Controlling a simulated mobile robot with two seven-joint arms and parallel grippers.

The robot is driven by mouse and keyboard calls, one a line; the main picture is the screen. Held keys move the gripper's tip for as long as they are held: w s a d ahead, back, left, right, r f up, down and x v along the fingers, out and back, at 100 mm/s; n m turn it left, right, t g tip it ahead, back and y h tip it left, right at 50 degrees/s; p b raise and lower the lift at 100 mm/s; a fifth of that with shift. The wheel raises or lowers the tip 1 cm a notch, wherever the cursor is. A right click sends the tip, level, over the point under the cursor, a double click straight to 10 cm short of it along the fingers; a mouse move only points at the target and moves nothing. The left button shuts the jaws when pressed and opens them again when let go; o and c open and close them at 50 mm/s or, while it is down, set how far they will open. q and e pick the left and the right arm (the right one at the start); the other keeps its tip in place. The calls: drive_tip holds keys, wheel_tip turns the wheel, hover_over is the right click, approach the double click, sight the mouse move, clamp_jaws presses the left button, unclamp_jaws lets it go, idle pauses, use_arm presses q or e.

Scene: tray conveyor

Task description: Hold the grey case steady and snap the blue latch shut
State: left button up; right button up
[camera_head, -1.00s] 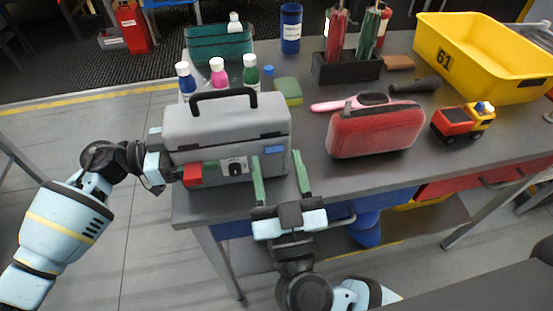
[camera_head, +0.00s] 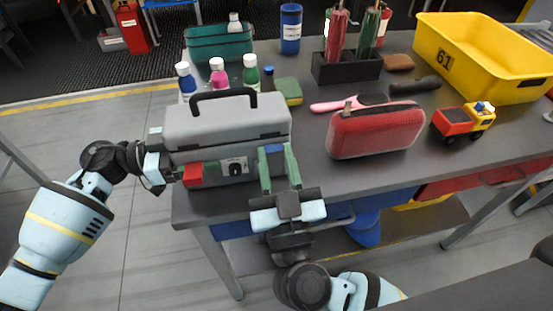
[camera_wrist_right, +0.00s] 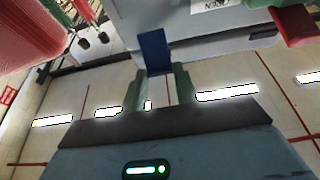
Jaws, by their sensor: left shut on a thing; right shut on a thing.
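The grey case (camera_head: 225,125) stands lid down on the near left of the table, its black handle on top. The blue latch (camera_head: 273,148) is on the right of its front; it also shows in the right wrist view (camera_wrist_right: 153,50). My right gripper (camera_head: 278,154) reaches up from the front, shut on the blue latch, its green fingers either side of it. In the right wrist view these fingers (camera_wrist_right: 158,90) flank the latch's lower end. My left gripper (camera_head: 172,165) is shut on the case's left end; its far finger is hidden. Whether the latch is snapped cannot be told.
A red block (camera_head: 193,174) shows at the case's front left. Bottles (camera_head: 217,78) and a green sponge (camera_head: 288,90) stand behind the case. A red pouch (camera_head: 375,130) lies to its right, with a toy truck (camera_head: 462,122) and yellow bin (camera_head: 480,60) beyond.

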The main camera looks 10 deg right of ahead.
use_arm(q)
drive_tip(key=shift+r, duration=0.15)
use_arm(e)
drive_tip(key=shift+w+d+r+g, duration=0.1)
drive_tip(key=shift+w+r+g, duration=0.25)
drive_tip(key=shift+g, duration=0.4)
drive_tip(key=shift+w+r+g, duration=0.2)
drive_tip(key=shift+r+g, duration=0.2)
drive_tip(key=shift+g, duration=0.35)
drive_tip(key=shift+w+r+g, duration=0.15)
drive_tip(key=shift+w+g, duration=0.1)
drive_tip(key=shift+g, duration=0.45)
drive_tip(key=o, duration=1)
drive_tip(key=shift+s, duration=0.1)
drive_tip(key=shift+s, duration=3.7)
